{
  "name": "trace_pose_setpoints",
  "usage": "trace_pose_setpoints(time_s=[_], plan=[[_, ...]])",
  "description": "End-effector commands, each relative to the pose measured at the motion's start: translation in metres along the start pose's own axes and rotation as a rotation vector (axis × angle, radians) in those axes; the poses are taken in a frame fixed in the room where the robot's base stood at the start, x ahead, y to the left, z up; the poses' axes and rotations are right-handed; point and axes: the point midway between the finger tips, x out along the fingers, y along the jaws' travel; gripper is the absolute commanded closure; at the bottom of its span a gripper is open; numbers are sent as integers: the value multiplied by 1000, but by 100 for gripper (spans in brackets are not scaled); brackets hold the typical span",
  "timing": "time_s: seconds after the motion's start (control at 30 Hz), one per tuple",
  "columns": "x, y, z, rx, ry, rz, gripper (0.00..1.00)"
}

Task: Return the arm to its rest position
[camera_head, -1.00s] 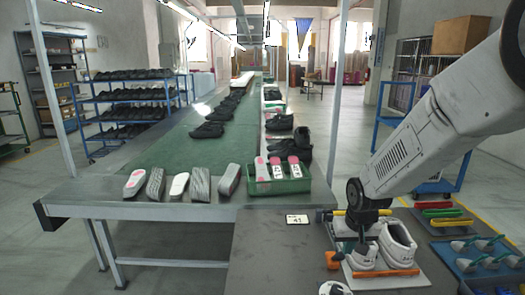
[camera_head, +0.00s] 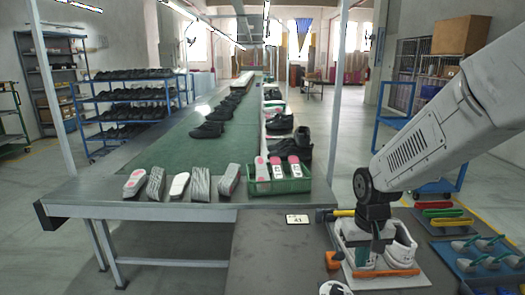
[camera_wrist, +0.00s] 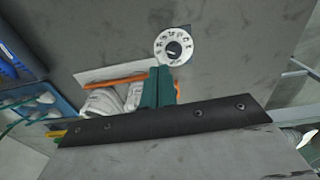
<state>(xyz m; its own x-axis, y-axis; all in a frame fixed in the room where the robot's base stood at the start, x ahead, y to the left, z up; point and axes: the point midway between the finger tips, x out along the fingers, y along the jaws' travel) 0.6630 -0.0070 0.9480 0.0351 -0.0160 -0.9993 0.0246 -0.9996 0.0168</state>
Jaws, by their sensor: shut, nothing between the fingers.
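My gripper (camera_head: 366,258) is shut and empty at the lower right of the head view, pointing down. It overlaps a pair of white shoes (camera_head: 404,246) on a light board (camera_head: 400,281) and hides part of them. I cannot tell whether it touches them. In the wrist view my teal fingers (camera_wrist: 160,75) are together, with the white shoes (camera_wrist: 102,103) to their left. My arm reaches in from the right edge of the head view.
An orange tool (camera_head: 333,261) and a yellow-handled tool (camera_head: 342,213) lie by the shoes. A round dial (camera_wrist: 174,45) is near the fingertips in the wrist view. A green crate (camera_head: 282,186) and loose soles stand left. A blue tray (camera_head: 480,256) is right.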

Motion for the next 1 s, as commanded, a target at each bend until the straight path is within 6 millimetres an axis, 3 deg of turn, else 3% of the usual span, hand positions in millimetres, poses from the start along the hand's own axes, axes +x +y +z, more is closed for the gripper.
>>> trace_pose_setpoints(time_s=[0.3, 0.6, 0.73, 1.0], plan=[[-80, 11, 111, -6, -100, -3, 100], [-133, 18, 208, 6, -68, -11, 100], [-145, 20, 230, 16, -7, -13, 100], [-159, 21, 238, 27, 79, -12, 100]])
